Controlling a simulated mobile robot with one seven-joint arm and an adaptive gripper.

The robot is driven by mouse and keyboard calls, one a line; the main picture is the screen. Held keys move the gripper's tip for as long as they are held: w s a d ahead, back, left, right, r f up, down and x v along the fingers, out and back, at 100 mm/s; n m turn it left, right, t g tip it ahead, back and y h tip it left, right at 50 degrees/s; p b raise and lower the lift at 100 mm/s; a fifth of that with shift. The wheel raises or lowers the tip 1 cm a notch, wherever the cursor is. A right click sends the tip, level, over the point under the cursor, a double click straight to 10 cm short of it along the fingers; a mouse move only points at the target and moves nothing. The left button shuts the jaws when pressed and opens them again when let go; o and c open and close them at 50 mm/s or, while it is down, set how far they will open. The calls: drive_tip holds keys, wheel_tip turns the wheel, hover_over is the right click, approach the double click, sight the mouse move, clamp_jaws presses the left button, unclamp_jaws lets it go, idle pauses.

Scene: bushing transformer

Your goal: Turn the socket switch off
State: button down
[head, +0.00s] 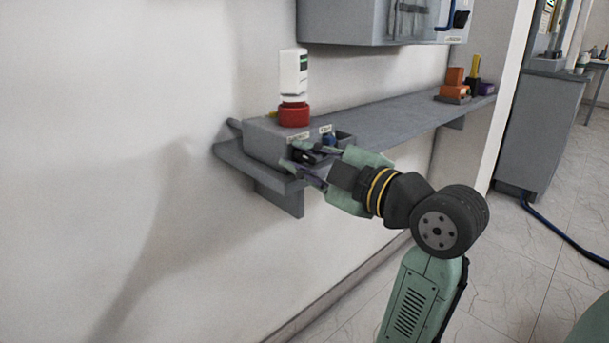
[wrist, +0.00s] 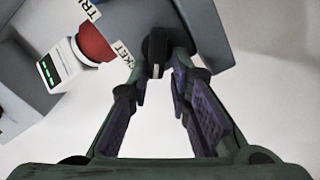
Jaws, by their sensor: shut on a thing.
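The socket switch is a black rotary knob (wrist: 155,46) on the front of a grey box (head: 262,142). A label ending in "CKET" sits beside it in the wrist view. The knob's grip bar, with a pale mark at its end, lies between my fingertips (wrist: 160,78). In the head view my gripper (head: 308,164) reaches the box front from the right. The jaws are shut on the knob. The fingers partly hide the knob in the head view, so its setting is hard to read there.
A red round part (head: 294,115) with a white device above it tops the box. A blue part (head: 329,139) sits to the right. The box stands on a grey wall shelf (head: 395,118); a cabinet (head: 365,25) hangs above. Orange items (head: 455,84) stand farther along.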

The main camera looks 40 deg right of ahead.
drive_tip(key=n+b, duration=0.3)
drive_tip(key=shift+s+d+f, duration=0.1)
drive_tip(key=shift+d+f, duration=0.05)
drive_tip(key=shift+f, duration=0.05)
drive_tip(key=shift+n+b, duration=1.15)
drive_tip(key=shift+n, duration=0.55)
drive_tip(key=c, duration=1.7)
unclamp_jaws()
drive_tip(key=shift+o, duration=0.3)
drive_tip(key=shift+f, duration=0.15)
